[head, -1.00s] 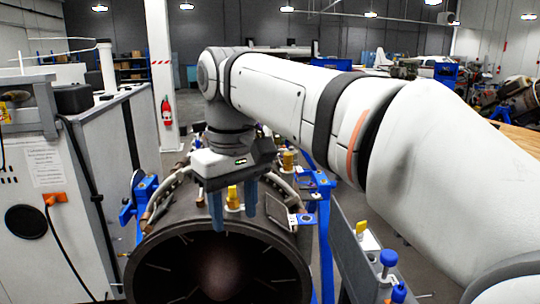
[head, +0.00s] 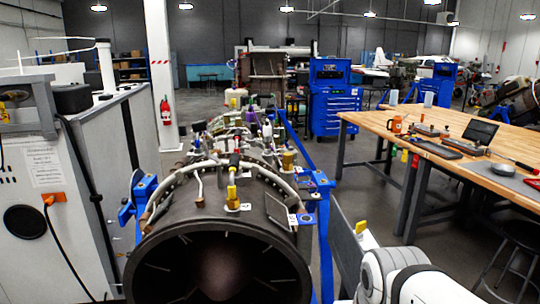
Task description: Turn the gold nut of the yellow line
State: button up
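The turbine engine (head: 175,250) lies on its blue stand (head: 325,230), its round open end facing me. A yellow upright fitting (head: 232,193) stands on top of the casing near the front rim, with a pale collar at its foot. A gold fitting (head: 288,160) stands farther back on the right side of the engine. I cannot tell which of these is the gold nut of the yellow line. White curved pipes (head: 196,172) run over the casing. My gripper is out of view; only white links of my arm show at the bottom right.
A grey cabinet (head: 95,190) stands close on the left. A wooden workbench (head: 480,150) with tools is at the right, and a stool (head: 510,240) is below it. A blue tool chest (head: 335,100) stands behind. The space above the engine is clear.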

aim_at(234, 204)
jog(key=z, duration=0.05)
jog(key=k, duration=1.25)
jog(key=u, duration=0.55)
jog(key=i, duration=1.65)
jog(key=z, duration=0.05)
